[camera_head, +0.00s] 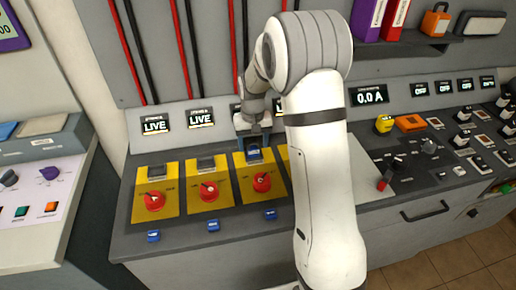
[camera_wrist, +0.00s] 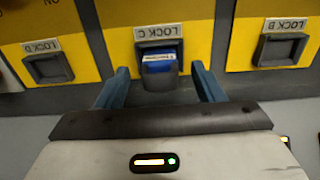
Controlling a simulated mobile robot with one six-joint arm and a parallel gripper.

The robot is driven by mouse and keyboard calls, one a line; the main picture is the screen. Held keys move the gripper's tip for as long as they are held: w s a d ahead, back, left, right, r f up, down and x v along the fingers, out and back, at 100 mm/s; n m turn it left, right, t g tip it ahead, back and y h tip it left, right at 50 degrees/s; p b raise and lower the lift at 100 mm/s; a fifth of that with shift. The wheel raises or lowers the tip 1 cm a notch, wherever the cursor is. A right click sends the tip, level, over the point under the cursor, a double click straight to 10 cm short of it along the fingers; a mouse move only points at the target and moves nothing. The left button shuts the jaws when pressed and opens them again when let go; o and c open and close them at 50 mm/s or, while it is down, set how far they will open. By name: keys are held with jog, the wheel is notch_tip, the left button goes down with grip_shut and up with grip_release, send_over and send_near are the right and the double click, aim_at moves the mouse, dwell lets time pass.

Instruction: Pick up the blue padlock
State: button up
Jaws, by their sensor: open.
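A blue block with a white label, which looks like the blue padlock (camera_wrist: 159,57), sits in the dark holder marked LOCK C (camera_wrist: 159,83). My gripper (camera_wrist: 162,80) is open, with one blue-grey finger on each side of that holder. The fingers stand apart from the block, and nothing is held. In the head view my gripper (camera_head: 253,143) points down at the top of the third yellow panel (camera_head: 246,185). A small patch of blue shows below it, partly hidden by the gripper.
The neighbouring holders, LOCK D (camera_wrist: 48,69) and LOCK B (camera_wrist: 280,50), look empty. Red rotary switches (camera_head: 154,200) stand on the yellow panels. Small blue items (camera_head: 153,236) sit along the console's front edge. An orange padlock-like object (camera_head: 435,20) stands on the shelf.

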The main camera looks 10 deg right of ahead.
jog(key=shift+f, duration=0.1)
jog(key=c, duration=1.1)
